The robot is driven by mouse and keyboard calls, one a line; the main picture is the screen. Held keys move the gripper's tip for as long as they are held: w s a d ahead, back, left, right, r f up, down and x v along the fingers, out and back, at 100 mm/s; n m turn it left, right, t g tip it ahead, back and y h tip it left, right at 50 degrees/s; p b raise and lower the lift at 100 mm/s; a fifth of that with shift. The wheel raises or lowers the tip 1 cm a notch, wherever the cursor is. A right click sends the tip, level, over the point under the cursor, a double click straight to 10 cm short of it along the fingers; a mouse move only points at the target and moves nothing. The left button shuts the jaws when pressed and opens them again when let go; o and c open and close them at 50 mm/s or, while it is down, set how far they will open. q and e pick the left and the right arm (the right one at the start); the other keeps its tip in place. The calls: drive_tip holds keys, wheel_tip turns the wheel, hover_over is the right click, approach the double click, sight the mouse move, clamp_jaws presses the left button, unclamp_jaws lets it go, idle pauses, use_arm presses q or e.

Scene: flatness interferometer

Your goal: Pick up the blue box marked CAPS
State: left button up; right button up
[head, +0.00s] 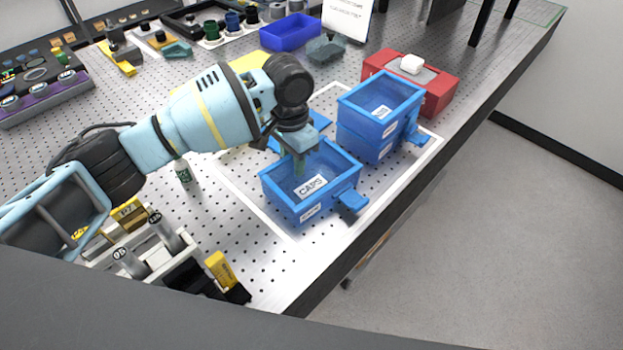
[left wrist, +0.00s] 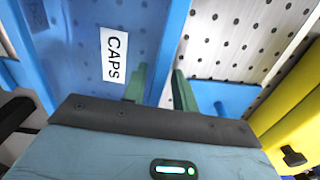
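The blue box marked CAPS (head: 279,199) sits upright on the perforated bench, open at the top, with a white CAPS label inside and a tab on its right side. My left gripper (head: 297,162) is over its far left wall, fingers pointing down. In the left wrist view the two green fingers (left wrist: 160,88) stand apart, on either side of the box wall; the CAPS label (left wrist: 113,55) shows left of them. One finger is inside the box. Whether either finger touches the wall I cannot tell. My right gripper is in neither view.
Stacked blue boxes (head: 358,137) stand just right of the CAPS box, with a red box (head: 439,93) behind them. A yellow item (left wrist: 295,125) lies near the gripper. A rack of weights (head: 140,255) stands at the front left. The bench's right edge is close.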

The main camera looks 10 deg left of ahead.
use_arm(q)
drive_tip(key=shift+f, duration=0.1)
clamp_jaws()
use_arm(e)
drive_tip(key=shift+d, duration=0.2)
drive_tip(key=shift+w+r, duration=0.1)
